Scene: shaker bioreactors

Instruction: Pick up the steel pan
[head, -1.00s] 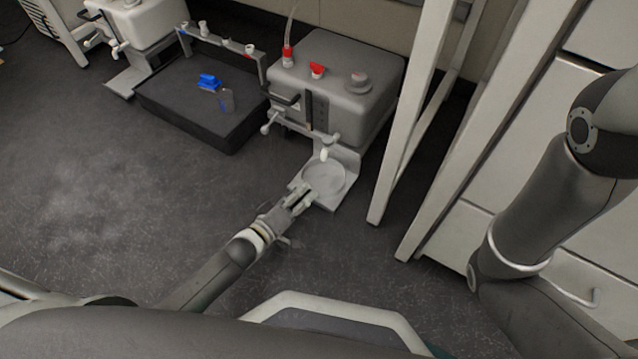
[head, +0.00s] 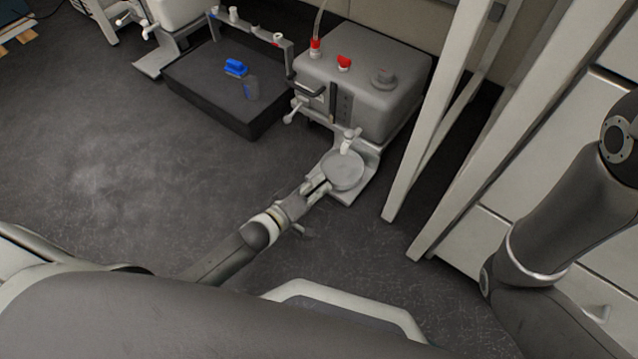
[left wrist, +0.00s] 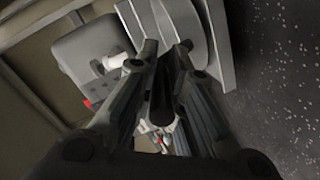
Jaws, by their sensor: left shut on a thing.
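The steel pan (head: 343,171) is a round, shallow grey dish under the white tap (head: 346,149) of the grey tank, on a pale bracket at the tank's foot. My left gripper (head: 320,186) reaches it from the lower left and is shut on its near-side edge or handle; the fingers hide the exact contact. In the left wrist view the pan (left wrist: 178,28) shows its curved rim just beyond my fingertips (left wrist: 165,52). I cannot see a clear gap between pan and bracket. My right gripper is out of view; only the right arm shows.
The grey tank (head: 365,80) with red caps stands behind the pan. A black tray (head: 205,98) holding a blue object (head: 235,67) lies to its left. White frame posts (head: 432,120) rise close on the right. The floor at left is open.

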